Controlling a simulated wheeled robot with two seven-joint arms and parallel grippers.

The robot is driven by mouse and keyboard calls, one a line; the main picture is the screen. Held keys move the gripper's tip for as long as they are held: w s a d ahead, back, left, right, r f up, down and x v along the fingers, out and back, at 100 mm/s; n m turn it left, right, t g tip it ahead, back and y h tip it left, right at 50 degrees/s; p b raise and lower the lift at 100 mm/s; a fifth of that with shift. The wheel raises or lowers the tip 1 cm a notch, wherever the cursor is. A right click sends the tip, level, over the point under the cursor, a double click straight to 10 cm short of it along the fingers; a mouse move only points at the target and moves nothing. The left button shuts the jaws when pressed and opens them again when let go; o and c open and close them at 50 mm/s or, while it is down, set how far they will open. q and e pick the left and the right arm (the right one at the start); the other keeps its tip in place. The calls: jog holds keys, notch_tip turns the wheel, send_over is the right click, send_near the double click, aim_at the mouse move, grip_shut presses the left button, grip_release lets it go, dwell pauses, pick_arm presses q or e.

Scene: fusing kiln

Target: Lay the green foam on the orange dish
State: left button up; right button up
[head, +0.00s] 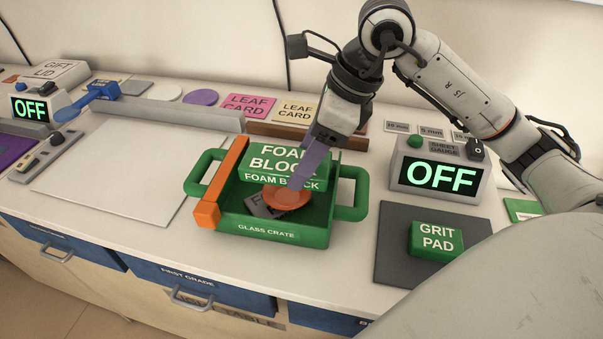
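The green foam block (287,160), labelled FOAM BLOCK on its top and front, is at the back of the green glass crate (268,229). The orange dish (287,199) is in front of and below it, within the crate's walls. My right gripper (298,184) reaches down from above. One purple finger crosses the block's right part and its tip overlaps the dish's rim. The other finger is not distinguishable, so I cannot tell whether it grips the block, the dish or nothing. A grey labelled patch shows partly under the dish. My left gripper is not in view.
An orange bar (222,182) lies across the crate's left side. A dark mat (393,262) with a green grit pad (436,240) is at right, before a gauge box (437,178) reading OFF. A white sheet (110,170) at left is clear.

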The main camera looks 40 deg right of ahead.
aim_at(305, 193)
notch_tip(305, 193, down, 4)
jog(key=shift+r, duration=0.15)
jog(key=shift+w+f+b, duration=0.1)
jog(key=shift+f+b, duration=0.45)
jog(key=shift+f, duration=0.15)
jog(key=o, duration=1.1)
jog(key=shift+r, duration=0.2)
jog(key=shift+r+p, duration=0.3)
jog(key=shift+p, duration=0.25)
jog(key=v, duration=1.2)
